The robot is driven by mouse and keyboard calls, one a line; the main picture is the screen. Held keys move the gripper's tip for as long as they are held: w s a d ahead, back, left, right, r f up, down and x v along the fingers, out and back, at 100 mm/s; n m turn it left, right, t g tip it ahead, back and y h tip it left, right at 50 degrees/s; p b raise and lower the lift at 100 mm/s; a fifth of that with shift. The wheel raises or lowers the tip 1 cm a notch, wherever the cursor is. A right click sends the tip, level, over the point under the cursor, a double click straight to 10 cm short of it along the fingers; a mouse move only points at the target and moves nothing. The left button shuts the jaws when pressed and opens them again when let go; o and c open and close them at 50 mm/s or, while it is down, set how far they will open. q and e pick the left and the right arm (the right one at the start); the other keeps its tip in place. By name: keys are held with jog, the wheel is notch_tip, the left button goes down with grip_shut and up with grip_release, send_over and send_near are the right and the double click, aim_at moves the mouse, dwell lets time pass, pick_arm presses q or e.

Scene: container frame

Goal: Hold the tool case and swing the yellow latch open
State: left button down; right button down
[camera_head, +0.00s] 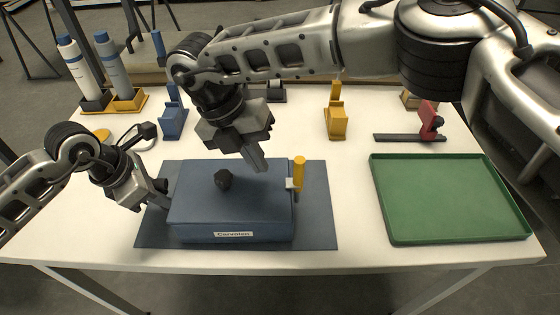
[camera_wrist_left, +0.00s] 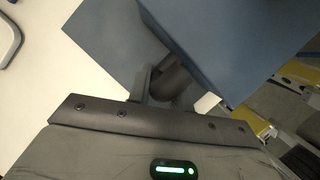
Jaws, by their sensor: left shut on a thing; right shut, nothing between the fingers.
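The yellow latch (camera_head: 299,172) stands upright on a grey mount at the case's right side. My left gripper (camera_head: 162,197) is at the case's left side, shut on a dark round grip on the case (camera_wrist_left: 172,80), with the case wall just beyond in the left wrist view. My right gripper (camera_head: 262,164) is shut and empty, over the back of the lid, left of the latch and apart from it.
A green tray (camera_head: 450,198) stands at the right. The white table is bare between mat and tray.

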aim_at(300, 163)
pick_arm(q)
jog(key=shift+r, duration=0.1)
pick_arm(e)
jog(key=shift+s+d+f, duration=0.15)
jog(key=shift+s+d, duration=0.1)
jog(key=shift+d, duration=0.8)
jog(key=shift+s+d+f, duration=0.1)
jog(key=shift+s+d, duration=0.1)
jog(key=shift+d, duration=0.8)
jog(key=shift+d, duration=0.15)
jog(key=shift+d+y, duration=0.25)
jog(key=shift+y, duration=0.25)
jog(key=shift+d+r, duration=0.1)
jog(key=shift+d+r+y, duration=0.1)
jog(key=shift+d+y, duration=1)
jog(key=shift+d, duration=0.1)
jog(key=d+y, duration=0.3)
jog(key=shift+d+f+y, duration=0.3)
jog(key=shift+d+y, duration=0.05)
jog(key=shift+y, duration=0.05)
jog(key=shift+a, duration=0.25)
